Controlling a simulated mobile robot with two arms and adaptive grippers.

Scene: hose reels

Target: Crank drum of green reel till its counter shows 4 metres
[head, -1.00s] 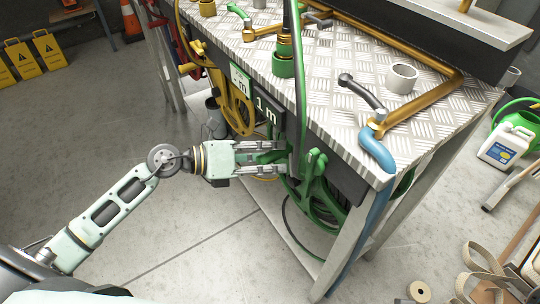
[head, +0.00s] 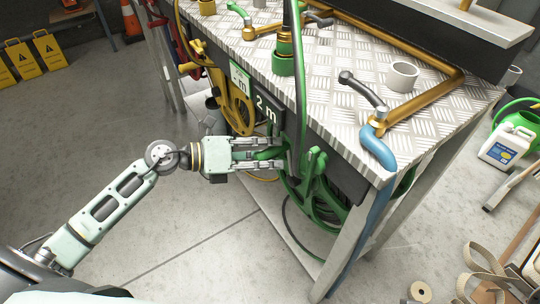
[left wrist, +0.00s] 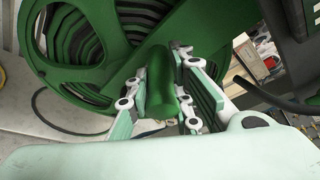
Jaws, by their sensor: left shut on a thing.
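The green reel (head: 322,200) is mounted under the front edge of the metal-topped bench, and its drum fills the upper left of the left wrist view (left wrist: 85,50). Its black counter (head: 266,108) reads "2 m" in the head view. My left gripper (head: 274,153) is shut on the reel's green crank handle (left wrist: 160,85), which lies between the two fingers in the left wrist view. The fingers cover part of the handle in the head view. My right gripper is not in view.
A yellow reel (head: 236,105) with its own display (head: 240,80) hangs just left of the green one. A green hose (head: 299,70) rises over the bench top (head: 335,70). A blue hose (head: 376,150) hangs at the bench corner.

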